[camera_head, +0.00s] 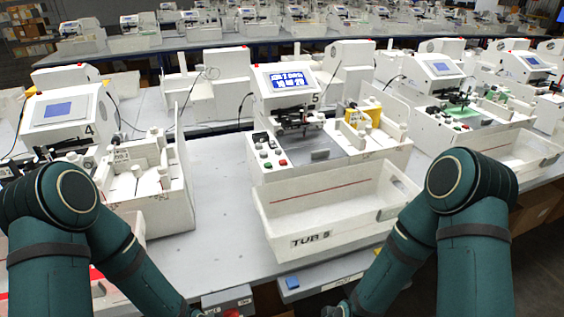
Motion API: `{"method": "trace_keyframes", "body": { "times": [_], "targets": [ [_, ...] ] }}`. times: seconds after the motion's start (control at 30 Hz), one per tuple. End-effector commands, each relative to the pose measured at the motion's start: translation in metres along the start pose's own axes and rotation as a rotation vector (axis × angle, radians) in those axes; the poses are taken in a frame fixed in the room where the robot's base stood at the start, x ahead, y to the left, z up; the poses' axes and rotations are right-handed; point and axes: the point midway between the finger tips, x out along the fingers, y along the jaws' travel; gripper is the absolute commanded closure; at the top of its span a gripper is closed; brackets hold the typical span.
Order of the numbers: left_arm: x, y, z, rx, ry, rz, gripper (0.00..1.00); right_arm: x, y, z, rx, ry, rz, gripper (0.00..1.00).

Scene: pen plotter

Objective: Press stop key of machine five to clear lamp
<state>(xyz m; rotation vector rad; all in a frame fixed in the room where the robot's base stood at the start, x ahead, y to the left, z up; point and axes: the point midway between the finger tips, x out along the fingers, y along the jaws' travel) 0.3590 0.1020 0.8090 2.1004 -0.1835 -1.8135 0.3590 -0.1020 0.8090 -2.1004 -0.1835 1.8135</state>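Machine five (333,150) stands at the centre of the bench, a white unit marked "5" beside its lit blue-and-white screen (290,81). Its front left panel carries small red and green keys, among them a red key (282,162). The key labels are too small to read, so I cannot tell which is the stop key. My left and right arms reach in from the lower corners, short of the machine.
A white tub (322,231) marked "TUB 5" stands in front of machine five. Machine four (62,118) is on the left and another machine (445,78) on the right. Bare bench (222,215) lies between machines four and five. Boxes sit at the bench's front edge.

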Motion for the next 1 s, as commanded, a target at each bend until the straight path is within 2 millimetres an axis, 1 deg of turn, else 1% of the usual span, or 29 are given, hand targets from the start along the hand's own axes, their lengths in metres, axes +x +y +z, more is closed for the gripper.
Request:
{"method": "trace_keyframes", "body": {
  "times": [0.2,0.27,0.3,0.33,1.0],
  "targets": [
    [0.0,0.0,0.0,0.0,0.0,0.0,0.53,0.0,0.0,0.0,0.0,0.0,0.0,0.55],
    [0.0,0.0,0.0,0.0,0.0,0.0,0.53,0.0,0.0,0.0,0.0,0.0,0.0,0.76],
    [0.0,0.0,0.0,0.0,0.0,0.0,0.53,0.0,0.0,0.0,0.0,0.0,0.0,0.9],
    [0.0,0.0,0.0,0.0,0.0,0.0,0.53,0.0,0.0,0.0,0.0,0.0,0.0,1.0],
    [0.0,0.0,0.0,0.0,0.0,0.0,0.53,0.0,0.0,0.0,0.0,0.0,0.0,1.0]
  ]
}}
